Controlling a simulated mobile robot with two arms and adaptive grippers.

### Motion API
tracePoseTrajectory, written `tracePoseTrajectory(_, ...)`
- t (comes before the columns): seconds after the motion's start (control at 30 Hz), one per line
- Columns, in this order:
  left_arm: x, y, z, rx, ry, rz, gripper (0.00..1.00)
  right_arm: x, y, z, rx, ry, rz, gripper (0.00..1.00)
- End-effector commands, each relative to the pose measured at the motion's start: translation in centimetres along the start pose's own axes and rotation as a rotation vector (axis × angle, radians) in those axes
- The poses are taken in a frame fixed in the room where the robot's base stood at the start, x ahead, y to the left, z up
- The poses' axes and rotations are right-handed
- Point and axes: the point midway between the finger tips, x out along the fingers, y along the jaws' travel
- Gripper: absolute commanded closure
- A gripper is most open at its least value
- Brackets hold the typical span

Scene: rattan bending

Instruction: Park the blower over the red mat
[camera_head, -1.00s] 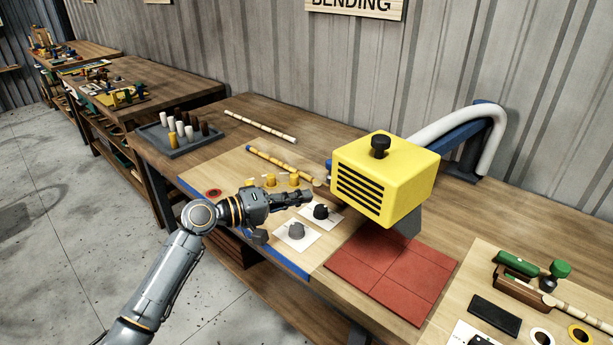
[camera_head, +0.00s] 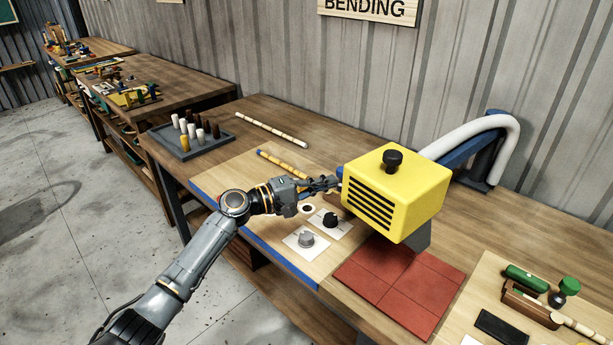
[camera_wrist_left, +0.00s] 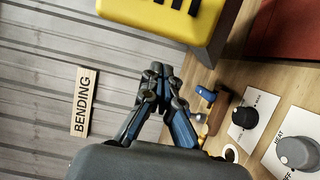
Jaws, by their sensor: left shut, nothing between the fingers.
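The blower (camera_head: 395,190) is a yellow box with dark slots and a black knob on top. It is carried by a blue arm (camera_head: 455,152) with a white hose. It hangs above the back edge of the red mat (camera_head: 398,289), whose front part lies uncovered. My left gripper (camera_head: 335,184) is shut and empty, with its fingertips close to the blower's left side; I cannot tell if they touch. In the left wrist view, the shut fingertips (camera_wrist_left: 156,70) point up towards the yellow blower (camera_wrist_left: 165,20), with a gap showing in the picture.
A black knob (camera_head: 330,220) and a grey knob (camera_head: 306,240) on white plates sit left of the mat. A grey tray of pegs (camera_head: 188,138) and rattan sticks (camera_head: 270,130) lie further back. Green-handled tools (camera_head: 525,277) are at right.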

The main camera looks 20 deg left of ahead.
Motion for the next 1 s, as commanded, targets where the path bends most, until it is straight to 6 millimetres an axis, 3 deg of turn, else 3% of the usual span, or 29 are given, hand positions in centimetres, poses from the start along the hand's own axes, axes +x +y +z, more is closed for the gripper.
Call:
tracePoseTrajectory(0.03,0.1,0.4,0.8,-0.001,-0.001,-0.001,1.00,-1.0,0.1,-0.2,0.000,0.001,0.000,0.41)
tracePoseTrajectory(0.2,0.5,0.2,2.1,0.000,0.001,0.000,1.00,-1.6,0.1,-0.3,0.000,0.002,0.001,0.41)
tracePoseTrajectory(0.67,0.6,0.1,2.8,0.000,-0.001,-0.001,1.00,-1.9,0.1,-0.4,0.000,0.003,0.000,0.41)
tracePoseTrajectory(1.0,1.7,0.2,9.9,-0.001,-0.002,-0.003,1.00,-5.4,-0.1,-0.8,0.002,0.005,-0.002,0.41)
